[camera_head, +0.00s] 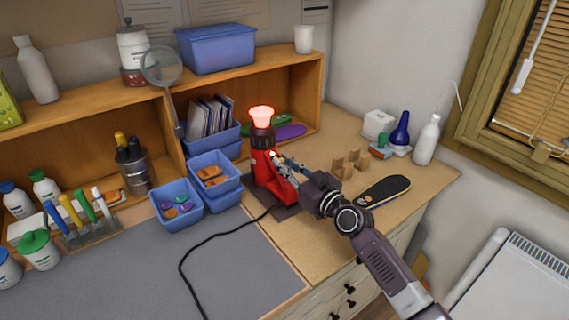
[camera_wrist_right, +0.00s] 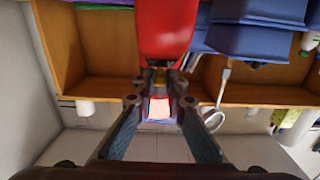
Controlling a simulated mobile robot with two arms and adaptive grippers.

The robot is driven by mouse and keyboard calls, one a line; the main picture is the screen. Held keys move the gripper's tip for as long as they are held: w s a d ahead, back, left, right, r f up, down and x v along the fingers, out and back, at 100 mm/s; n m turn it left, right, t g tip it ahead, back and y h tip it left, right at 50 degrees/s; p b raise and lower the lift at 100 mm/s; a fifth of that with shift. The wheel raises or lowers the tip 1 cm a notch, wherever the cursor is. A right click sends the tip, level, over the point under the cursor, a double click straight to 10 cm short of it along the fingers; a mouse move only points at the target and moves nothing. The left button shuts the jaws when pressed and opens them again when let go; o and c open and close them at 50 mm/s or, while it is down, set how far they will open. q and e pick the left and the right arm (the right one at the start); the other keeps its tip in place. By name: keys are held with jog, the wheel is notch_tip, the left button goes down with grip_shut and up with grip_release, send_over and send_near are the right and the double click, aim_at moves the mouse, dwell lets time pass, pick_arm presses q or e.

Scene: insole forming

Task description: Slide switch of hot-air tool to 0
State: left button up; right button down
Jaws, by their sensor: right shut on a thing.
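The red hot-air tool (camera_head: 262,170) stands upright on a dark base on the bench, its nozzle (camera_head: 261,115) glowing pink-red at the top. My right gripper (camera_head: 276,158) reaches in from the right, with its fingertips against the tool's upper right side. In the right wrist view, the red body (camera_wrist_right: 168,28) is right in front of the fingertips (camera_wrist_right: 160,80), which are closed together on the small switch. The switch is mostly hidden between them, so its position cannot be read. My left gripper is not in view.
Blue bins (camera_head: 178,206) stand left of the tool. A black cable (camera_head: 212,238) runs across the grey mat (camera_head: 240,270). Cardboard pieces (camera_head: 350,163) and a black insole-shaped board (camera_head: 382,191) lie right of it. A wooden shelf (camera_head: 285,75) stands behind, and bottles (camera_head: 427,140) at the back right.

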jog(key=shift+w+a+r+b, duration=0.2)
jog(key=shift+w+b, duration=0.15)
jog(key=shift+w+a+r, duration=0.25)
jog(key=shift+w, duration=0.2)
jog(key=c, duration=2)
grip_release()
jog(key=shift+s, duration=0.1)
jog(key=shift+s+d+f, duration=0.1)
jog(key=shift+s+d, duration=0.05)
jog(key=shift+s, duration=0.05)
jog(key=v, duration=1.1)
jog(key=shift+s+d, duration=0.1)
jog(key=shift+s, duration=0.15)
